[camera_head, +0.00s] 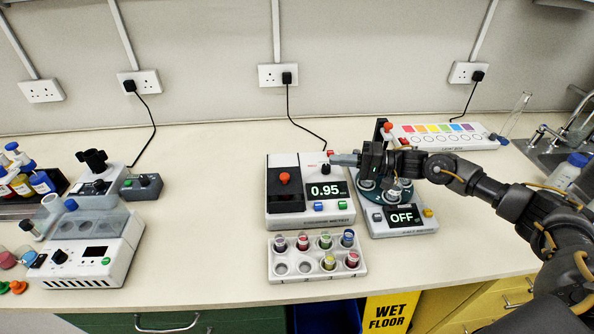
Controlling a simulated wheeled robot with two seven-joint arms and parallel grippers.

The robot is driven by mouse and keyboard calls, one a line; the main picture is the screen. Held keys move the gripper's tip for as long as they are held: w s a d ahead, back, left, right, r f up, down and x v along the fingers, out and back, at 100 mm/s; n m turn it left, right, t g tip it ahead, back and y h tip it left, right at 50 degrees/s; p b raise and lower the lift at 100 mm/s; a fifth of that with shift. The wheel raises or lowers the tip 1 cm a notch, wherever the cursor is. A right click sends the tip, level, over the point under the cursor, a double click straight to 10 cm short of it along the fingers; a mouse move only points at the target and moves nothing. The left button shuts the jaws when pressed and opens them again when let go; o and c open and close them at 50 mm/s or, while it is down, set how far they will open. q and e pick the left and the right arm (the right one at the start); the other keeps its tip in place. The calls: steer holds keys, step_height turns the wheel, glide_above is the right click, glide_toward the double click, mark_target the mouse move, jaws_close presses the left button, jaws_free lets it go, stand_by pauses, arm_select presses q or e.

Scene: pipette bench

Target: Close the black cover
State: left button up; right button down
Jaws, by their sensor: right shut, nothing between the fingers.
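A black cover with an orange-red knob (285,178) lies flat on the white device with the 0.95 display (325,190). To its right stands a white device with an OFF display (403,215), its round teal rotor (372,196) exposed. A black upright piece (379,127) with a red knob (388,126) rises at its back; it looks like a raised cover, partly hidden by my right gripper. My right gripper (334,158) is shut and empty, pointing left over the back right of the 0.95 device. My left gripper is out of view.
A tube rack (317,271) stands in front of the 0.95 device. A white strip with coloured squares (440,140) lies behind the right arm. More devices (92,250) stand at the left. The bench between (205,220) is clear.

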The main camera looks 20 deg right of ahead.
mark_target(298, 177)
steer(key=shift+r, duration=0.15)
steer(key=shift+s+a+r, duration=0.1)
steer(key=shift+a+r, duration=0.05)
steer(key=shift+a, duration=0.2)
steer(key=p+x, duration=0.2)
steer(key=x, duration=0.2)
steer(key=p+x, duration=0.2)
steer(key=x, duration=0.3)
steer(key=shift+a, duration=0.3)
steer(key=shift+s+a+f+p, duration=0.25)
steer(key=shift+s+a+p, duration=0.45)
steer(key=shift+s+p, duration=0.2)
steer(key=shift+s+a+f, duration=0.2)
steer(key=shift+s+a, duration=0.1)
steer(key=shift+s, duration=0.15)
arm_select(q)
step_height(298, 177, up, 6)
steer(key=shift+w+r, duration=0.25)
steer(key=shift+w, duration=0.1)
arm_select(e)
steer(key=shift+a+f, duration=0.1)
steer(key=shift+a, duration=0.05)
